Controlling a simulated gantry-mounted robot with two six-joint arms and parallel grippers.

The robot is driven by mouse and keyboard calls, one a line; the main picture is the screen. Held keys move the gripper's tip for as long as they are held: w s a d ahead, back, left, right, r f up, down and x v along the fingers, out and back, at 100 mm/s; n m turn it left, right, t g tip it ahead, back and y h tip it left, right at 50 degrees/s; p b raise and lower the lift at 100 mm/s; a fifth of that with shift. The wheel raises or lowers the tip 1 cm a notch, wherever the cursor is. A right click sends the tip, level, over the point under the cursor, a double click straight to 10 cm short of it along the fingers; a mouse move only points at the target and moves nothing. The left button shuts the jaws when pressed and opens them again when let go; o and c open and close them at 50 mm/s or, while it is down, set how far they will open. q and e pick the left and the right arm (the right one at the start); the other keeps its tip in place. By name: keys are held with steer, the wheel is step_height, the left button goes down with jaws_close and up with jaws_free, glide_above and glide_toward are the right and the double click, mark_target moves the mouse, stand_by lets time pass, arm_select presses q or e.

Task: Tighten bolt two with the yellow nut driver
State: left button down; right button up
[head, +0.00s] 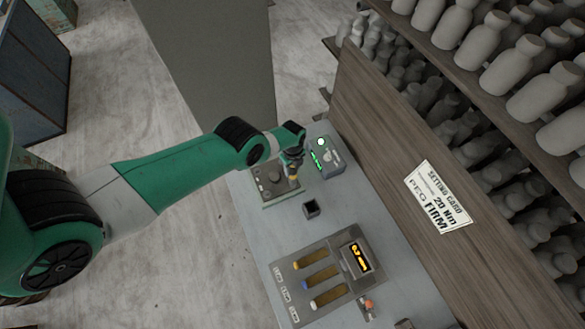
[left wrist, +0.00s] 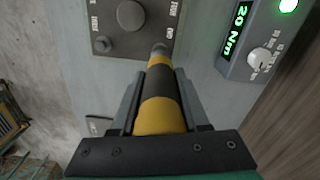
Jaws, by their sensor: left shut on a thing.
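My left gripper (head: 291,158) is shut on the yellow nut driver (left wrist: 160,115), which has yellow and black bands. In the left wrist view the driver points away from my gripper (left wrist: 160,100), and its grey metal tip lies over the lower right part of the bolt plate (left wrist: 105,50). I cannot tell whether the tip touches a bolt; whatever is under it is hidden. A small bolt (left wrist: 102,44) and a large round knob (left wrist: 131,15) show on the plate. In the head view the plate (head: 268,200) is under the driver. My right gripper is out of view.
A grey control box (head: 333,163) with a lit green light reads 20 Nm. A small black cup (head: 311,208) stands in front. A panel (head: 285,272) with three brown bars and an orange display is nearer. A setting card (head: 438,196) reads "20 Nm FIRM".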

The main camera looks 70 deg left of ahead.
arm_select(q)
steer(key=shift+f+b, duration=1.15)
steer(key=shift+f, duration=0.05)
stand_by(4.0)
steer(key=shift+r, duration=0.1)
stand_by(0.5)
steer(key=shift+r+p, duration=0.65)
steer(key=shift+p, duration=0.1)
step_height(320, 180, up, 5)
steer(key=p, duration=0.4)
steer(key=shift+p, duration=0.4)
steer(key=shift+f, duration=0.1)
steer(key=shift+a, duration=0.1)
